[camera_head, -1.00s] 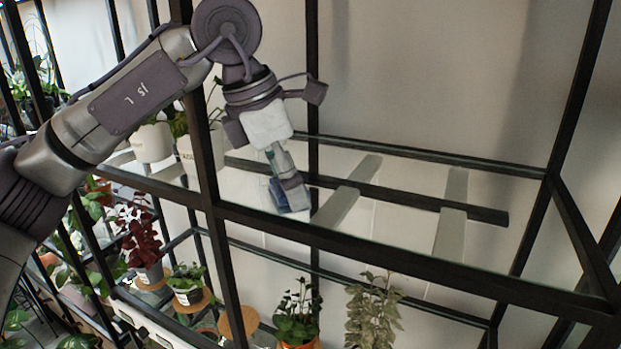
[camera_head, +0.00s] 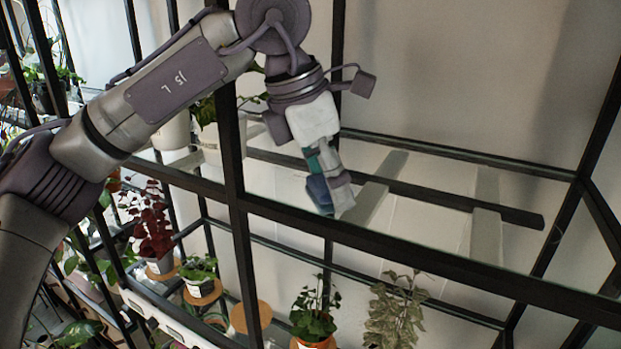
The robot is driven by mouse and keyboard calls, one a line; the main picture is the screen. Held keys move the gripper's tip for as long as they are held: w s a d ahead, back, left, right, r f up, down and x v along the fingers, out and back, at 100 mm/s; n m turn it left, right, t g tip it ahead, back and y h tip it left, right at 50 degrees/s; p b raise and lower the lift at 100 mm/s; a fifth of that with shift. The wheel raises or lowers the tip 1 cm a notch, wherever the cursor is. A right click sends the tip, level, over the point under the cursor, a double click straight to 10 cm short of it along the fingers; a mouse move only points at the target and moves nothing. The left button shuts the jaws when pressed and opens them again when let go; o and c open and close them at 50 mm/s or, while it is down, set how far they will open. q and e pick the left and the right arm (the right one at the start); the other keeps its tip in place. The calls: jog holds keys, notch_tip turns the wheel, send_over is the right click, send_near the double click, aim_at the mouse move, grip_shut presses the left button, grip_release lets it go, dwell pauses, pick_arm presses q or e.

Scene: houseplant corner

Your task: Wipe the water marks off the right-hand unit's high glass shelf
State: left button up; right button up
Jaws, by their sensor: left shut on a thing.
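The right-hand unit's high glass shelf (camera_head: 425,222) is a clear pane in a black frame, across the middle of the head view. My left gripper (camera_head: 328,172) reaches down over its left part, behind the front rail. It is shut on a blue pad (camera_head: 319,192), perhaps a sponge or cloth. The pad's lower end is at the glass; I cannot tell if it touches. The gripper hides part of the pad. Pale bands show through the glass, and I cannot clearly make out water marks among the reflections. My right gripper is not in view.
A black upright (camera_head: 232,165) stands just left of the gripper, and the black front rail (camera_head: 405,258) runs before it. White pots (camera_head: 210,143) stand to the left. Potted plants, including one in an orange pot (camera_head: 313,322), stand below. The shelf's right part looks clear.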

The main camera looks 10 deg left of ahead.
aim_at(377, 208)
pick_arm(q)
jog(key=d, duration=0.1)
jog(key=d+f, duration=0.1)
jog(key=d, duration=0.1)
jog(key=shift+f, duration=0.2)
jog(key=shift+s+d, duration=0.2)
jog(key=shift+d, duration=0.55)
jog(key=shift+s+d, duration=0.2)
jog(key=shift+d, duration=0.55)
jog(key=shift+r, duration=0.1)
jog(key=r+p, duration=0.4)
jog(key=r, duration=0.2)
jog(key=shift+w, duration=0.2)
jog(key=shift+r, duration=0.2)
jog(key=shift+w, duration=0.1)
